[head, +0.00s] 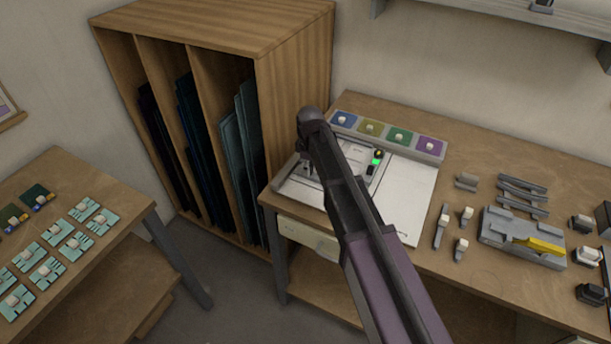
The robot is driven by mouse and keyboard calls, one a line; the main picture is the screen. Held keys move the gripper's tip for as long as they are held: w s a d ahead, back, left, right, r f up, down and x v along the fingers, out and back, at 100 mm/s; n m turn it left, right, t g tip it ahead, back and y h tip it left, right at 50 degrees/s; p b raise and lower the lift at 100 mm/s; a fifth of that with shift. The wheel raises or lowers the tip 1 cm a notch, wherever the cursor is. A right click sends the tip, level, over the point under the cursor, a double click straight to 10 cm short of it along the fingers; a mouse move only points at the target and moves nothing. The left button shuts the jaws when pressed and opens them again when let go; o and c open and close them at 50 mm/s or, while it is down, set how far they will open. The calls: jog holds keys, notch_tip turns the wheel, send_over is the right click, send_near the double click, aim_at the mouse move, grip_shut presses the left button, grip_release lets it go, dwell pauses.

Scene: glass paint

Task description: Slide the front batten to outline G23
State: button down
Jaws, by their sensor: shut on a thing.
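My gripper (308,170) is small and dark in the head view, low over the left part of a white board (408,196) on the bench. My own arm crosses in front and hides much of it. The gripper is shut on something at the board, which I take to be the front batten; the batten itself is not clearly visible. Outline G23 cannot be made out. A small device with a green lit display (376,161) stands on the board, just right of my arm.
A strip of several coloured swatches (386,135) runs along the board's back edge. To the right on the bench (480,281) are small knobbed tools and a grey block with a yellow lever (540,246). A wooden rack (295,95) of dark sheets stands close on the left.

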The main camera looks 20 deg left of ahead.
jog(key=shift+w+d, duration=0.1)
jog(key=shift+w, duration=0.25)
jog(key=shift+s, duration=0.1)
jog(key=shift+c, duration=2.4)
grip_release()
jog(key=shift+r, duration=0.1)
